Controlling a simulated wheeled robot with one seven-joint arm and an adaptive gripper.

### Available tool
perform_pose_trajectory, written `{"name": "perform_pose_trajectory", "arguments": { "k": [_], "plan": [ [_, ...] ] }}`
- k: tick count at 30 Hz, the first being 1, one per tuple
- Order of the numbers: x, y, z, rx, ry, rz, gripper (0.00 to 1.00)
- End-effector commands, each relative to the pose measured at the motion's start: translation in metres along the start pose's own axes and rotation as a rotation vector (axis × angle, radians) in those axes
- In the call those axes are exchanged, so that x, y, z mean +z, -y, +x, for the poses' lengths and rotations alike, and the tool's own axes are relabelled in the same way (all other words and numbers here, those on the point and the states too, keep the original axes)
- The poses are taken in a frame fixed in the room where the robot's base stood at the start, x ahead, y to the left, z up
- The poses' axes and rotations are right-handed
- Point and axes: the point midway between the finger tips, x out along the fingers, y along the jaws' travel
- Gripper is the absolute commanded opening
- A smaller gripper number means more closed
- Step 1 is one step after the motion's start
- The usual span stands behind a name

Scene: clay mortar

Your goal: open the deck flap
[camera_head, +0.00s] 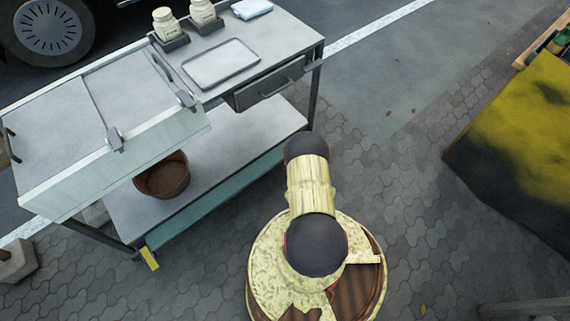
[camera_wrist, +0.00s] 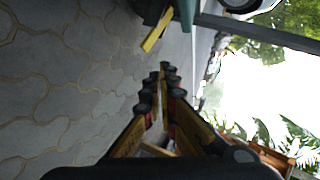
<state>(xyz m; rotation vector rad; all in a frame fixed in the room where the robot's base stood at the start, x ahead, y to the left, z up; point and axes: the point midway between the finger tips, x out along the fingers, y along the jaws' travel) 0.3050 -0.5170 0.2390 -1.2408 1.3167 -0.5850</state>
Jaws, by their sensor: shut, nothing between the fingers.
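A grey metal cart (camera_head: 150,226) stands at the left in the head view. A long teal panel (camera_head: 215,198) runs along its lower front edge, with a yellow tab (camera_head: 149,258) at the left end. I cannot tell for sure whether this panel is the deck flap. In the wrist view the teal edge (camera_wrist: 187,14) and yellow tab (camera_wrist: 157,30) show at the top. My gripper (camera_wrist: 166,70) is shut and empty, below the tab in the picture and apart from it. The head view does not show my gripper.
The cart top carries a box with a grey lid (camera_head: 62,125), a tray (camera_head: 221,63), two jars and a folded cloth. A drawer (camera_head: 270,84) faces front. A brown pot (camera_head: 162,177) sits on the lower shelf. A yellow-black table (camera_head: 520,135) stands right.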

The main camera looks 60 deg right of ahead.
Motion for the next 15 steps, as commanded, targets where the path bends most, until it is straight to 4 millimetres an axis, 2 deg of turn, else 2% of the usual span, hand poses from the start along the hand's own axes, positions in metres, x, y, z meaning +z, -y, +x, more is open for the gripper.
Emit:
{"name": "perform_pose_trajectory", "arguments": {
  "k": [1, 3, 6, 7, 9, 11, 14, 15],
  "plan": [
    [-0.041, -0.012, 0.005, 0.098, -0.107, 0.011, 0.00],
    [-0.088, -0.037, 0.004, 0.253, -0.237, 0.035, 0.00],
    [-0.135, -0.076, -0.015, 0.486, -0.374, 0.098, 0.00],
    [-0.143, -0.087, -0.024, 0.556, -0.402, 0.125, 0.00],
    [-0.153, -0.111, -0.046, 0.715, -0.447, 0.202, 0.00],
    [-0.150, -0.127, -0.065, 0.844, -0.458, 0.284, 0.00],
    [-0.127, -0.143, -0.091, 1.026, -0.425, 0.447, 0.00],
    [-0.112, -0.144, -0.099, 1.084, -0.393, 0.518, 0.00]
  ]
}}
